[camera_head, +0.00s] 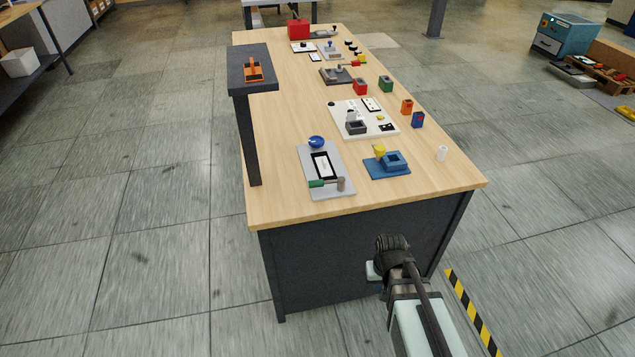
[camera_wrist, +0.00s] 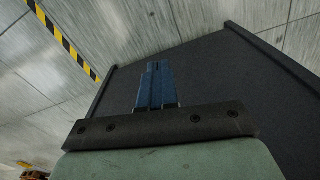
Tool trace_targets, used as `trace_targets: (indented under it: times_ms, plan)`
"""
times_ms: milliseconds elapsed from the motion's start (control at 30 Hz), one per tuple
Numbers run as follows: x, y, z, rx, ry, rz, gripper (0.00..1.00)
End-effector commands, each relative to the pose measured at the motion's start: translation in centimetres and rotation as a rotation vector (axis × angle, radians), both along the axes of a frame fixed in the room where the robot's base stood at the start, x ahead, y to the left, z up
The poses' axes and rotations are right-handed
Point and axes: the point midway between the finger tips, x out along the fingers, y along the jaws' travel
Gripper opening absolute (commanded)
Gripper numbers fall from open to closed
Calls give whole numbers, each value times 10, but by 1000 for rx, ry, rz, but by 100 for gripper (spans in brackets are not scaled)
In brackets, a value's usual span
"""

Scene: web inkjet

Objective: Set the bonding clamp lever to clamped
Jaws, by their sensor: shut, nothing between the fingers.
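A light grey plate (camera_head: 309,160) lies flat near the front left of the wooden bench. A lever with a green grip (camera_head: 316,184) lies across its front end, beside a brownish post (camera_head: 341,184). It looks like the bonding clamp lever, but I see no label I can read. The plate also carries a dark-framed white panel (camera_head: 321,165) and a blue knob (camera_head: 316,141). My gripper (camera_wrist: 157,66) shows in the wrist view with its blue fingers together and empty. My arm's end is in front of the bench and below its top, away from the lever.
Behind are a white board (camera_head: 345,106) and several small coloured blocks. A dark raised shelf (camera_head: 240,75) flanks the left side. The bench's front strip is clear.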

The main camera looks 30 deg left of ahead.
Motion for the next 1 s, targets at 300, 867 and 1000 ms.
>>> trace_targets:
  times_ms: [300, 867, 1000]
  plan:
    - [19, 70, 68, 67, -97, 82, 0]
    - [26, 174, 203, 184, -235, 194, 0]
    - [24, 195, 240, 211, -263, 214, 0]
